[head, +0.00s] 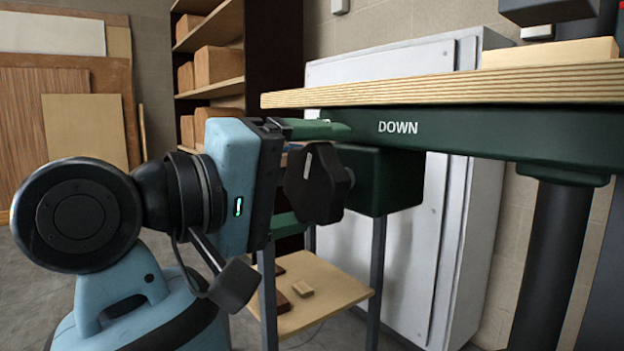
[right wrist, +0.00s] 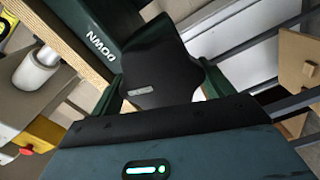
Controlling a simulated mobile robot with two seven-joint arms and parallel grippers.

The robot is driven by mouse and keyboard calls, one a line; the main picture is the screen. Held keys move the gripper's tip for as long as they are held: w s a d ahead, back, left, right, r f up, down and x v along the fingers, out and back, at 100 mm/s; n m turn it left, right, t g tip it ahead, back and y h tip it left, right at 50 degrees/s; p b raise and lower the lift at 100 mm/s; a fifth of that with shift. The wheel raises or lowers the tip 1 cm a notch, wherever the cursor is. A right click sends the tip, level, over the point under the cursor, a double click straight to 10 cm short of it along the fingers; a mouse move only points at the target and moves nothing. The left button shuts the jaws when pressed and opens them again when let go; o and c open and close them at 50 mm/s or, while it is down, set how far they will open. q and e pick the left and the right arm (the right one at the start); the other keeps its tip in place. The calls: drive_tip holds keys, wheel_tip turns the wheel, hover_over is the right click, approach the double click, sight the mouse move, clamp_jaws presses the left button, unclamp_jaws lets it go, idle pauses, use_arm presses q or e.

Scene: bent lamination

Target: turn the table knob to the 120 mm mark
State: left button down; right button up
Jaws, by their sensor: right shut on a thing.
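The table knob (head: 318,184) is black and lobed, with a small pale mark on it. It sits at the dark green box (head: 385,180) under the table edge, below the word DOWN. My right gripper (head: 312,178) is shut on the knob, with one green finger above it and one below. In the right wrist view the knob (right wrist: 165,65) lies between the two green fingers (right wrist: 215,82). No millimetre scale or 120 mm mark can be read in either view. My left gripper is not in view.
The wooden table top (head: 440,88) on its green beam (head: 480,135) runs along the upper right. A low stand with a wooden shelf (head: 320,300) is below. A white cabinet (head: 460,240) and a shelf with boxes (head: 216,66) stand behind.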

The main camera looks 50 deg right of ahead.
drive_tip(key=m, duration=0.5)
drive_tip(key=shift+s+a+r, duration=0.1)
drive_tip(key=shift+s+r, duration=0.05)
drive_tip(key=shift+r, duration=0.2)
drive_tip(key=shift+c, duration=0.7)
drive_tip(key=shift+s+f+m, duration=0.1)
drive_tip(key=shift+m, duration=1)
drive_tip(key=shift+f, duration=0.15)
drive_tip(key=shift+c, duration=0.2)
drive_tip(key=o, duration=0.9)
drive_tip(key=shift+c, duration=0.2)
drive_tip(key=shift+o, duration=1)
drive_tip(key=shift+s, duration=0.2)
drive_tip(key=shift+w, duration=0.1)
drive_tip(key=shift+a, duration=0.1)
